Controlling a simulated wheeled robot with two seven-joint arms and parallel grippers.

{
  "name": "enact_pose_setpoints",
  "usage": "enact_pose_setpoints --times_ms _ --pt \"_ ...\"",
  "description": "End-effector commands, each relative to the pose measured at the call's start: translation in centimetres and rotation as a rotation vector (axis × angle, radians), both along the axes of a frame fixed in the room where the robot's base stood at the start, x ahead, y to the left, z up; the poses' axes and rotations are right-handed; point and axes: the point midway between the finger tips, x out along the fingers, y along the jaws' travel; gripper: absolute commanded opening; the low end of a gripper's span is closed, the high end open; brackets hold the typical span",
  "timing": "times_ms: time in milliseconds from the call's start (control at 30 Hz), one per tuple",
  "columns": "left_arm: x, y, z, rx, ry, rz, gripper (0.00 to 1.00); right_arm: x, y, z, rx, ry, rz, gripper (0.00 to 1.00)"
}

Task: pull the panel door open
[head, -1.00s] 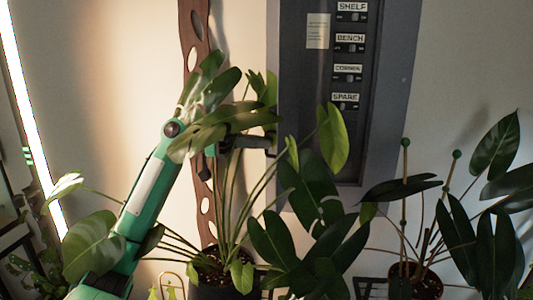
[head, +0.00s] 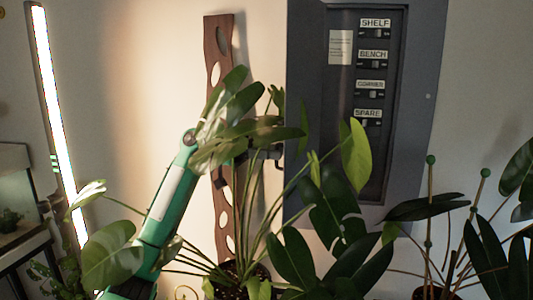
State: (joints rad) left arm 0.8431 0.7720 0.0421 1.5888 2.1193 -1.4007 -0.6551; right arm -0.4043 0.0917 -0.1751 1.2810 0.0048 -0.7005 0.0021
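The panel (head: 305,60) is a dark grey box on the wall at the upper right of centre. Its front shows a dark recess with switches labelled SHELF, BENCH, CORNER and SPARE, and a paper label (head: 340,47). My green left arm rises from the lower left, and my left gripper (head: 268,153) reaches to the panel's left edge, behind leaves. The leaves cover much of the gripper, so I cannot tell whether its fingers are closed or touch the panel. My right gripper is not in view.
A large potted plant (head: 290,255) stands before the panel and around my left arm. Another plant with green-tipped stakes (head: 430,160) stands at the right. A brown wooden strip (head: 217,45) with holes hangs on the wall. A lit tube lamp (head: 55,120) stands at the left.

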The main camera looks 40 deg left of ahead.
Motion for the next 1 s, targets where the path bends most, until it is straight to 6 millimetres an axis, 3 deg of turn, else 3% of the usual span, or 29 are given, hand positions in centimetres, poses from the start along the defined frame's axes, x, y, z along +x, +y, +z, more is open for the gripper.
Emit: enact_pose_setpoints --times_ms 833,1000 --pt "-0.1 -0.1 -0.3 0.005 0.003 -0.005 0.29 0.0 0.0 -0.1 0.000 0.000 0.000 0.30" --pt "-0.5 1.2 -0.4 0.004 0.002 -0.003 0.29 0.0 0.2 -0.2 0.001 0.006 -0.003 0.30"
